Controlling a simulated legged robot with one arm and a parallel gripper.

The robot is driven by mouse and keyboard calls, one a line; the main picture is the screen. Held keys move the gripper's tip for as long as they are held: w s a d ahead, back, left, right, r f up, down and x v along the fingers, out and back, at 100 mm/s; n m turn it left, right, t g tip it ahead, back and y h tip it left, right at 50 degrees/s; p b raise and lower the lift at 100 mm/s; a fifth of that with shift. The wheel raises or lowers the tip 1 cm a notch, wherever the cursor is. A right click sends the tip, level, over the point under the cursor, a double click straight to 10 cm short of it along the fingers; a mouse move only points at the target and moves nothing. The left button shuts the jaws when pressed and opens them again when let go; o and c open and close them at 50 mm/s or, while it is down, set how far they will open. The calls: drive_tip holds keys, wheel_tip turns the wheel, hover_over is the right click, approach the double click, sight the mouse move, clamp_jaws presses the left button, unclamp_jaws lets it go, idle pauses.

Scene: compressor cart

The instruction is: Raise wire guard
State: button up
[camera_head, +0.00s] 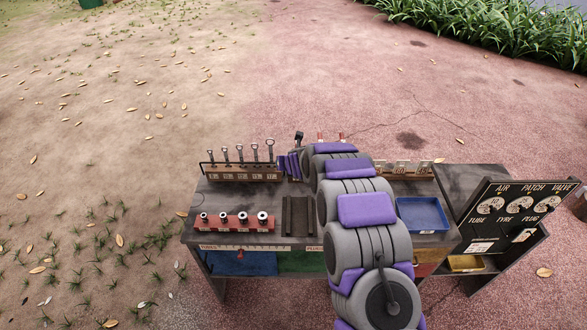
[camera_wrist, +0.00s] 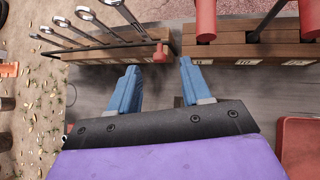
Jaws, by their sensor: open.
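A thin dark wire rail (camera_head: 226,163) runs along the wooden wrench rack (camera_head: 243,175) at the back left of the cart; I take it for the wire guard, though I cannot tell for sure. In the wrist view the rack (camera_wrist: 115,54) holds several upright wrenches (camera_wrist: 88,17) and has a small red knob (camera_wrist: 160,54) near its right end. My gripper (camera_wrist: 158,78) is open, its two blue fingers apart and nothing between them. The red knob lies just beyond the fingertips, in line with the gap. In the head view my arm hides the fingertips.
A second wooden block with red-handled tools (camera_wrist: 206,20) stands right of the rack. On the bench are a red socket tray (camera_head: 236,222), dark rails (camera_head: 298,216) and a blue tray (camera_head: 421,214). A gauge panel (camera_head: 511,208) stands at the right.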

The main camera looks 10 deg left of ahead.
drive_tip(key=b+v, duration=0.1)
drive_tip(key=v, duration=0.8)
drive_tip(key=shift+s+d, duration=0.15)
drive_tip(key=shift+d, duration=0.1)
drive_tip(key=shift+r, duration=0.1)
drive_tip(key=shift+c, duration=0.3)
